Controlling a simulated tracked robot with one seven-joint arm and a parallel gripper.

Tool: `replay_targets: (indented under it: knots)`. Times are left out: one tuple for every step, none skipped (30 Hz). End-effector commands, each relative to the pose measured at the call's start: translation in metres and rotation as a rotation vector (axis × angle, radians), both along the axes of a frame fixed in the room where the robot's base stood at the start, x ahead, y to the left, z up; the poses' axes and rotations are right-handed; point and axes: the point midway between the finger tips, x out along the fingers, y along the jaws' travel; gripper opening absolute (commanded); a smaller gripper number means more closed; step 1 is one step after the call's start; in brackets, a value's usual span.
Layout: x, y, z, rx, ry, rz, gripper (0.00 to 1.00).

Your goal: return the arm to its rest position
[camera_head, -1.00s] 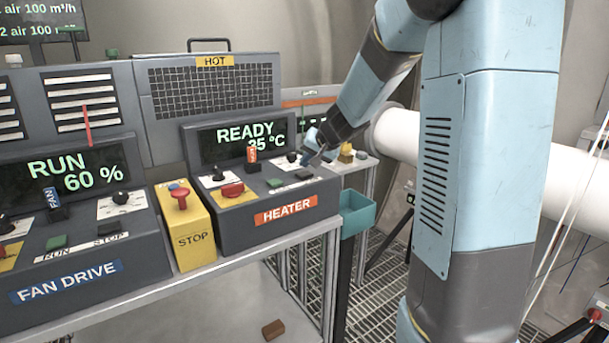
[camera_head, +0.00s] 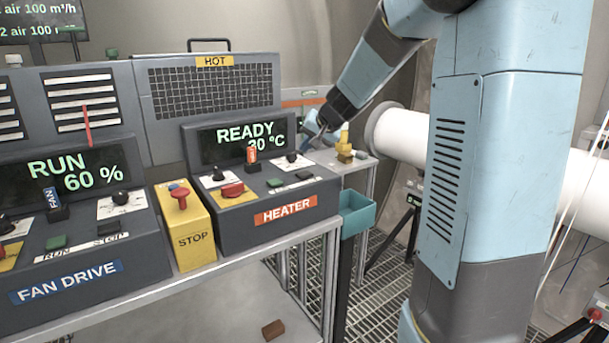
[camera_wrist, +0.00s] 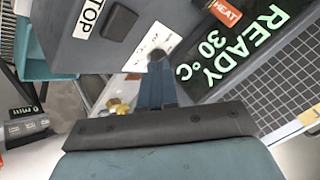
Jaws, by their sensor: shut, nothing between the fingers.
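My gripper (camera_head: 312,135) is above the right back part of the heater panel (camera_head: 285,190), beside its display. It also shows in the wrist view (camera_wrist: 157,80), where its blue fingers are together with nothing between them. In that view the fingertips overlap a dark knob on a white plate, and I cannot tell whether they touch it. My arm (camera_head: 365,75) slopes down to the left from my blue column. The heater display (camera_head: 235,141) reads READY and 30 °C.
The fan drive panel (camera_head: 75,260) shows RUN 60 %. A yellow STOP box (camera_head: 190,240) stands between the panels. A teal bin (camera_head: 357,213) hangs at the bench's right end. A white pipe (camera_head: 400,132) runs behind my column. A brown block (camera_head: 273,330) lies below the bench.

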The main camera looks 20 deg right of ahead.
Motion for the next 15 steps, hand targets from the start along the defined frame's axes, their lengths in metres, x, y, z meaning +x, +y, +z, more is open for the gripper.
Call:
replay_targets:
  knots:
    - [0.0, 0.0, 0.0, 0.0, 0.0, 0.0, 0.0]
    - [0.0, 0.0, 0.0, 0.0, 0.0, 0.0, 0.0]
    - [0.0, 0.0, 0.0, 0.0, 0.0, 0.0, 0.0]
    - [0.0, 0.0, 0.0, 0.0, 0.0, 0.0, 0.0]
    - [0.0, 0.0, 0.0, 0.0, 0.0, 0.0, 0.0]
    - [0.0, 0.0, 0.0, 0.0, 0.0, 0.0, 0.0]
    - [0.0, 0.0, 0.0, 0.0, 0.0, 0.0, 0.0]
    - [0.0, 0.0, 0.0, -0.001, 0.0, 0.001, 0.0]
    - [-0.002, 0.001, 0.001, -0.001, 0.0, 0.002, 0.0]
    - [-0.003, 0.001, 0.002, -0.002, 0.0, 0.005, 0.0]
    - [-0.006, 0.003, 0.004, -0.005, 0.0, 0.01, 0.0]
    - [-0.012, 0.005, 0.006, -0.01, 0.0, 0.018, 0.0]
    - [-0.018, 0.007, 0.009, -0.015, 0.002, 0.027, 0.0]
    - [-0.024, 0.009, 0.011, -0.021, 0.004, 0.035, 0.0]
    - [-0.035, 0.012, 0.015, -0.031, 0.007, 0.049, 0.0]
